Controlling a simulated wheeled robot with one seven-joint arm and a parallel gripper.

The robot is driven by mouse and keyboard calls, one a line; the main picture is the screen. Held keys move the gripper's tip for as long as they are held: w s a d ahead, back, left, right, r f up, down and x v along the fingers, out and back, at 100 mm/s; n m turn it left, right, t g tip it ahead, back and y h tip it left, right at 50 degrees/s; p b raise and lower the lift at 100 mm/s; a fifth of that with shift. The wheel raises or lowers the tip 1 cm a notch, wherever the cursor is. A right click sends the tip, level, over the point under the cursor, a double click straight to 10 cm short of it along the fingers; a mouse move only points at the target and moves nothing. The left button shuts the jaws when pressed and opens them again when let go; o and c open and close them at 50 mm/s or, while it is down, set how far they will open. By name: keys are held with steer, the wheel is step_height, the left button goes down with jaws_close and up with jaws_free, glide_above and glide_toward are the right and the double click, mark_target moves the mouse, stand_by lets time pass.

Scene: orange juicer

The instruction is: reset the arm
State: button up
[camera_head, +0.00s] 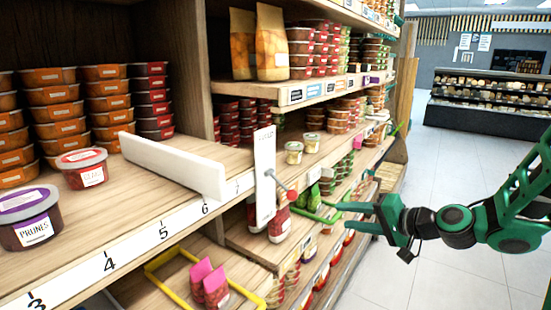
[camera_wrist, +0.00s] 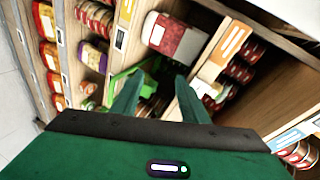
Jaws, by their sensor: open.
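My green gripper (camera_head: 318,212) is at the right of the head view, reaching left toward the shelving with its two fingers apart. In the wrist view its fingers (camera_wrist: 157,95) point at the shelves, with no object clearly held between them. A green item (camera_wrist: 140,78) shows behind the fingers there; I cannot tell what it is. My arm comes in from the right edge of the head view. No orange juicer can be made out.
Jars and tubs fill the wooden shelves, including a prunes tub (camera_head: 30,217). A yellow frame (camera_head: 165,262) is on a lower shelf. The tiled floor (camera_head: 440,190) at right is open.

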steer(key=s+d+f+n+g+h, duration=0.1)
steer(key=s+d+f+g+h, duration=0.2)
steer(key=s+d, duration=0.3)
steer(key=s+d+f+n+g+h, duration=0.25)
steer(key=s+d, duration=0.25)
steer(key=s, duration=0.4)
steer(key=s+d+r+m+g+h, duration=0.1)
steer(key=s+d, duration=0.3)
steer(key=s, duration=0.5)
steer(key=s+d+r+m+g+h, duration=0.2)
steer(key=s+d+g, duration=0.2)
steer(key=s, duration=0.5)
steer(key=shift+s+m, duration=0.35)
steer(key=shift+s, duration=0.05)
steer(key=shift+w+d, duration=0.1)
steer(key=shift+w, duration=0.05)
steer(key=shift+w+f+h, duration=0.15)
steer(key=shift+w+h, duration=0.1)
steer(key=shift+w, duration=0.25)
